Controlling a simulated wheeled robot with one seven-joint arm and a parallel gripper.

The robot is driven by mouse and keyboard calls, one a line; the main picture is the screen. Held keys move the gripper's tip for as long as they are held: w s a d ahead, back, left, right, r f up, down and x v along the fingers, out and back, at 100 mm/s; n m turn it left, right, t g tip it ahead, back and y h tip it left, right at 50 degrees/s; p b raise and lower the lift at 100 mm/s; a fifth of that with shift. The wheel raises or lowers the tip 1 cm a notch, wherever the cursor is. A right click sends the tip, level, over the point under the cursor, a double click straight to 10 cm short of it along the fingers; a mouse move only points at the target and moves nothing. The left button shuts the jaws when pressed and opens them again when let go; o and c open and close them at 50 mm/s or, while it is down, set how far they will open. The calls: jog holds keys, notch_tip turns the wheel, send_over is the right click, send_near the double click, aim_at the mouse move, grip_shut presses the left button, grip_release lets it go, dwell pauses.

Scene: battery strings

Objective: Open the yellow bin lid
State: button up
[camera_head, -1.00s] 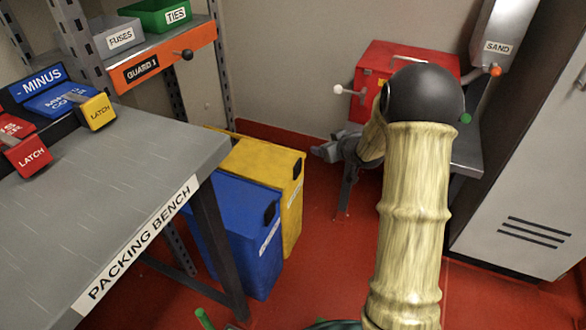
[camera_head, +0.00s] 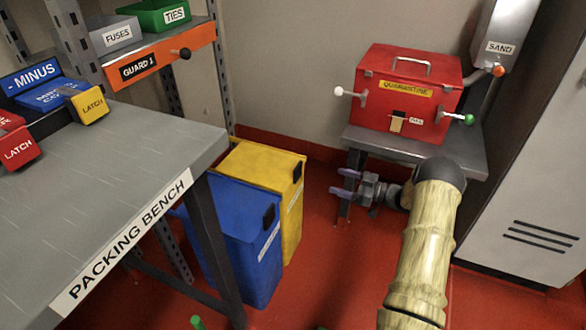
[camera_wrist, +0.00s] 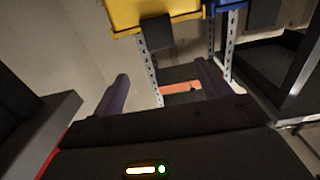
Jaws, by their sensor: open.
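The yellow bin (camera_head: 262,168) stands on the red floor beside the packing bench, with its flat yellow lid on top and shut. A dark tab (camera_head: 297,171) sits at its upper right edge. The bin also shows at the top of the wrist view (camera_wrist: 142,14), with the dark tab (camera_wrist: 157,31) hanging below its edge. My gripper (camera_head: 343,182) is to the right of the bin, apart from it, with its two purple fingers spread, empty, and pointing left toward the bin. One finger shows at left in the wrist view, the other at right.
A blue bin (camera_head: 238,235) stands directly in front of the yellow one. The packing bench (camera_head: 130,190) is at left. A red quarantine box (camera_head: 408,90) sits on a grey stand (camera_head: 425,150) behind my gripper. Red floor between the bins and my arm is clear.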

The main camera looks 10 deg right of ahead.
jog(key=shift+a, duration=0.1)
jog(key=b, duration=0.6)
send_near(282, 170)
jog(key=w+a, duration=0.1)
jog(key=w+a+r, duration=0.1)
jog(key=a+r, duration=0.1)
jog(key=a, duration=0.1)
jog(key=shift+w+a+r, duration=0.1)
jog(key=shift+w+r, duration=0.15)
jog(key=shift+w, duration=0.15)
jog(key=shift+w+a+r, duration=0.1)
jog(key=shift+w+a, duration=0.15)
jog(key=shift+a, duration=0.1)
jog(key=shift+c, duration=0.3)
jog(key=c, duration=1.3)
jog(key=shift+x, duration=2.1)
jog(key=shift+c, duration=0.2)
